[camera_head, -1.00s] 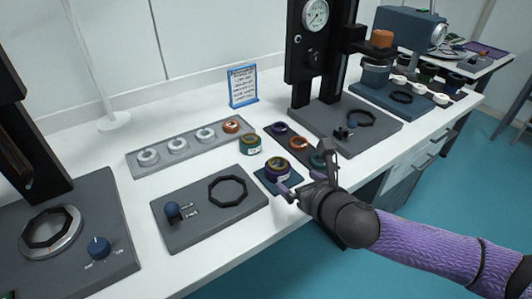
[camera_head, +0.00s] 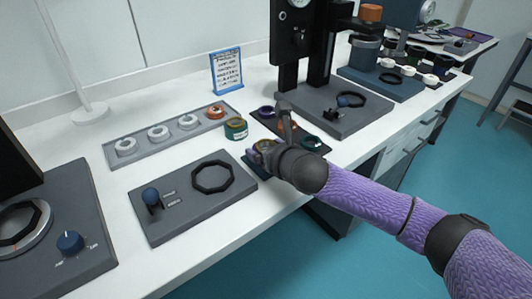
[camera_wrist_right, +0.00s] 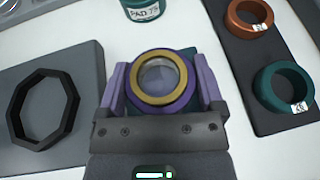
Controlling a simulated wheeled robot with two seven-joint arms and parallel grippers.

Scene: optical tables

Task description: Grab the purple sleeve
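A purple sleeve (camera_wrist_right: 161,109) with a gold ring on its top stands upright in the middle of the right wrist view. It is on a small dark teal pad by the table's front edge, mostly hidden by my gripper in the head view. My right gripper (camera_head: 261,150) is around it, one purple finger on each side, close to its wall; firm contact cannot be made out. My left gripper is not in view.
A green jar (camera_head: 236,130) stands just behind. An orange ring (camera_wrist_right: 250,20) and a teal ring (camera_wrist_right: 283,88) lie on the dark mat to the right. A grey plate with an octagonal ring (camera_head: 211,188) is to the left. A black press (camera_head: 330,100) stands behind.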

